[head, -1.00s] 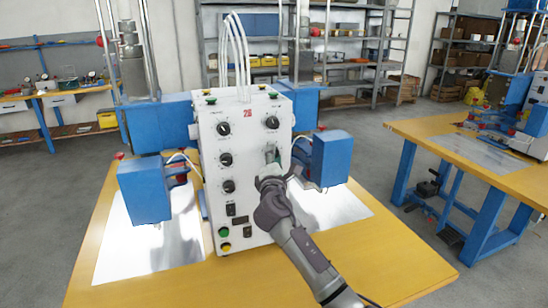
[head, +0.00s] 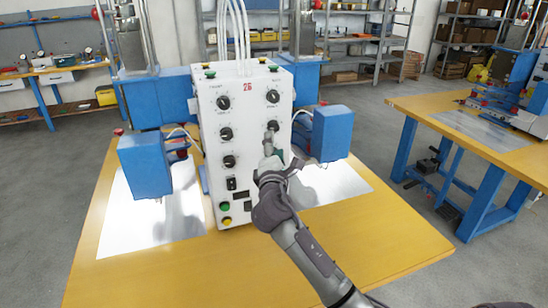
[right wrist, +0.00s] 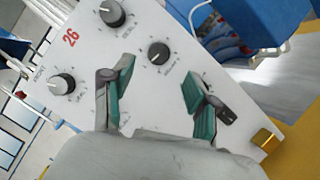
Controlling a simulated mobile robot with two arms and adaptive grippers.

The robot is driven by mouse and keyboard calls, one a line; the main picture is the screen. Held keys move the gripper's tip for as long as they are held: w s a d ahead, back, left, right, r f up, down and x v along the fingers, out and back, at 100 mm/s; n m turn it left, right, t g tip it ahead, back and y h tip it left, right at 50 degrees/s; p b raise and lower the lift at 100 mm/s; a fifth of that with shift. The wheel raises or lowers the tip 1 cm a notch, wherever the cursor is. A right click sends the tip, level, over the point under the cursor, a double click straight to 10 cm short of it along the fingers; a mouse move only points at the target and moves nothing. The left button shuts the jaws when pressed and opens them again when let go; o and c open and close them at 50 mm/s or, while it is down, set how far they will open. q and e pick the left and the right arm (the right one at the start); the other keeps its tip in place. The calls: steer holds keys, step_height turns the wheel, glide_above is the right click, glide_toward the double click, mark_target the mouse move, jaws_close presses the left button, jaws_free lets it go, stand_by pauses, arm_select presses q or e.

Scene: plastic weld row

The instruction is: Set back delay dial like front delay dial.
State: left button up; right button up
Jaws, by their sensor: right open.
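The white control box (head: 248,190) carries several black dials; their labels are too small to read, so I cannot tell which are the front and back delay dials. The upper right dial (head: 272,96) and the dial below it (head: 273,126) show in the head view. The upper left dial (head: 222,102) also shows. My right gripper (head: 269,138) is just below the lower of the two right dials. In the right wrist view my right gripper (right wrist: 160,75) is open, its teal-padded fingers apart, with that dial (right wrist: 159,52) just beyond the gap. My left gripper is not in view.
Two more dials (head: 226,134) (head: 228,162) sit on the box's left side, above switches and green and yellow buttons. Blue press units (head: 145,165) (head: 332,132) flank the box. The yellow table's (head: 370,240) front right is clear.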

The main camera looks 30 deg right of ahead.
steer(key=v, duration=0.4)
steer(key=shift+s+a+f, duration=0.1)
steer(key=shift+s+a, duration=0.15)
steer(key=shift+s, duration=0.05)
